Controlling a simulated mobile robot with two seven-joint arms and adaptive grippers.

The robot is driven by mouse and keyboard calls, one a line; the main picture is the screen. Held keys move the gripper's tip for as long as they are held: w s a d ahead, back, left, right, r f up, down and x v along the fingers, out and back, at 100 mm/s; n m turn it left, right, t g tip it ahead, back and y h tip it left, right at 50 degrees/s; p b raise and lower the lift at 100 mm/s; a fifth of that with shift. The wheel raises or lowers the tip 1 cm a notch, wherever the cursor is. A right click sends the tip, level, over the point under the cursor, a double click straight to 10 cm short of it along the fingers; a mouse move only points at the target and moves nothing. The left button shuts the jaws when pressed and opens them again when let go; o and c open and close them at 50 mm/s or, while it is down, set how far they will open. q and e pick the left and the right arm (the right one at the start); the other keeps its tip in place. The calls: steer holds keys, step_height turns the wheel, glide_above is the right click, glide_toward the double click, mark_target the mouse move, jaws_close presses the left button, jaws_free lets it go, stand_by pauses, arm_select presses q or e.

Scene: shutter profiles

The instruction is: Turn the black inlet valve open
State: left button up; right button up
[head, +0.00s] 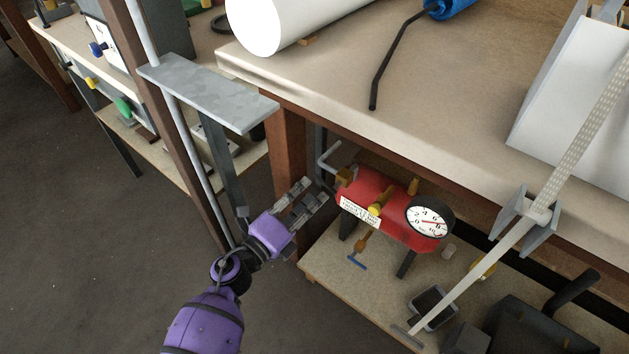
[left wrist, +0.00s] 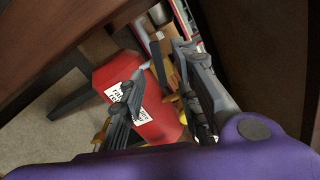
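A red manifold (head: 385,212) with a round white gauge (head: 429,217), brass fittings and a white label stands on the shelf under the bench. A dark bar (left wrist: 161,66), which may be the handle of the black inlet valve, shows in the left wrist view between my fingers; I cannot tell whether they touch it. The manifold shows there too (left wrist: 135,95), partly hidden by a finger. My left gripper (head: 314,188) is open beside the manifold's left end, below a bent grey pipe (head: 328,158). It also shows in the left wrist view (left wrist: 158,85). My right gripper is out of view.
A blue-handled valve (head: 357,261) hangs below the manifold. The bench top (head: 330,90) overhangs the shelf (head: 335,275), and a brown bench leg (head: 286,140) stands close to my left gripper. A grey plate (head: 215,90) is at the left.

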mark_target(322, 183)
arm_select(q)
steer(key=b+x, duration=0.1)
steer(key=x, duration=0.5)
steer(key=shift+w+d+f, duration=0.1)
steer(key=shift+w, duration=0.15)
jaws_close()
